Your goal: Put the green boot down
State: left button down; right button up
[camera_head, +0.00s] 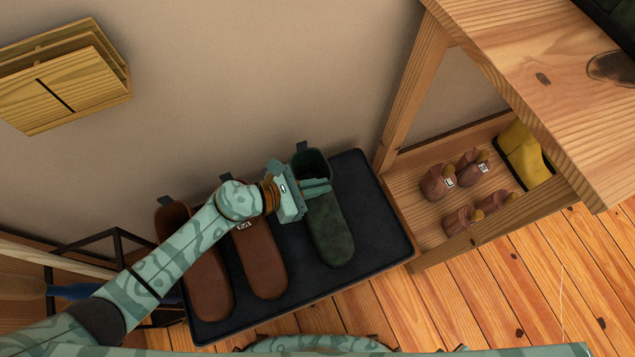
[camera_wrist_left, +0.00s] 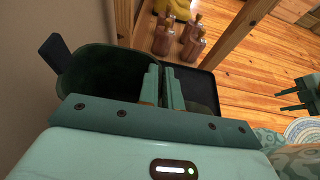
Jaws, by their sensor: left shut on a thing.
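The green boot (camera_head: 331,228) is upright at the right part of the black boot tray (camera_head: 376,205), its toe pointing toward the picture's bottom. My left gripper (camera_head: 318,187) is shut on the rim of its shaft. In the left wrist view the boot's dark open top (camera_wrist_left: 100,75) shows beside the closed fingers (camera_wrist_left: 163,88). I cannot tell whether the sole fully touches the tray. My right gripper (camera_wrist_left: 291,98) shows small at the right edge of the left wrist view, its fingers apart and empty.
Two brown boots, one in the middle (camera_head: 259,262) and one at the left (camera_head: 207,280), stand on the tray. A wooden bench (camera_head: 545,85) at right has several small brown bottles (camera_head: 438,182) and a yellow thing (camera_head: 524,155) on its lower shelf. A wall letter rack (camera_head: 65,82) hangs upper left.

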jog(key=shift+w+r, duration=0.3)
pick_arm(q)
jog(key=c, duration=1.6)
grip_release()
pick_arm(e)
jog(key=shift+w, duration=0.1)
jog(key=shift+r, duration=0.1)
